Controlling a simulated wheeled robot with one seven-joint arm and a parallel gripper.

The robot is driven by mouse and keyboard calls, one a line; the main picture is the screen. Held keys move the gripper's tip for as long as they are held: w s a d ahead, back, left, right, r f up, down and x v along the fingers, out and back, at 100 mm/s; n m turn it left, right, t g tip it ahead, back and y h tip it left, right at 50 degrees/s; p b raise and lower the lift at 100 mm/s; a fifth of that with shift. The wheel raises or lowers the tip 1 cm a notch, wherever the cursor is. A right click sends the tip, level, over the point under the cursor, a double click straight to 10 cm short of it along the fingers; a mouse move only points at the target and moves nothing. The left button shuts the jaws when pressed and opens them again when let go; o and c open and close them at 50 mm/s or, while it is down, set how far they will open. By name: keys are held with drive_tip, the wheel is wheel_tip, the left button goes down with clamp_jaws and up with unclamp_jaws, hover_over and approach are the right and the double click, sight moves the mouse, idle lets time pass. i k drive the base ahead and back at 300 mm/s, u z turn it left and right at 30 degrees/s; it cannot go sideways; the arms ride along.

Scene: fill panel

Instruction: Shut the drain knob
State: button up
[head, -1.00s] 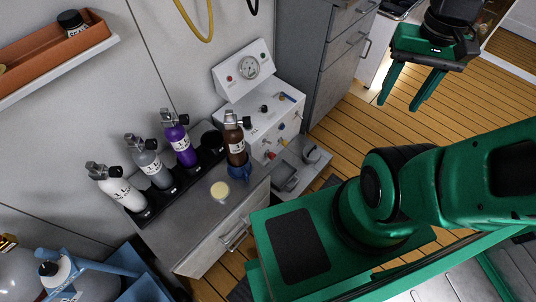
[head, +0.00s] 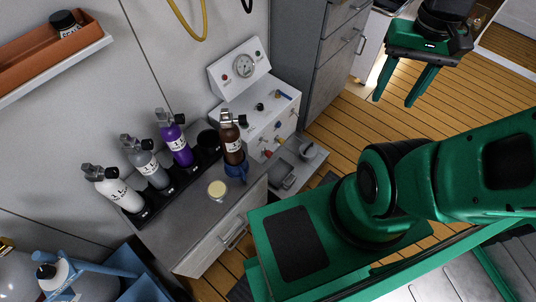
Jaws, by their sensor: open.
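The white fill panel (head: 245,117) stands on the grey counter, with a round gauge (head: 244,66) on its upright back. Several small knobs sit on its top and front, among them a black one (head: 260,107), a blue one (head: 277,124), a red one (head: 267,153) and one with a yellowish lever (head: 277,94). I cannot tell which is the drain knob. My green gripper (head: 392,103) is open and empty at the upper right, over the wooden floor, well apart from the panel.
A brown cylinder (head: 232,143) stands in a blue holder in front of the panel. White, grey and purple cylinders (head: 174,140) stand in a black rack on the counter (head: 190,225). A grey cabinet (head: 310,60) rises behind the panel. The wooden floor (head: 345,125) between panel and gripper is clear.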

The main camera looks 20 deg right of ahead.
sight(268, 153)
drive_tip(key=u, duration=0.75)
drive_tip(key=k, duration=1.55)
drive_tip(key=z, duration=0.95)
drive_tip(key=i, duration=1)
drive_tip(key=u, duration=0.05)
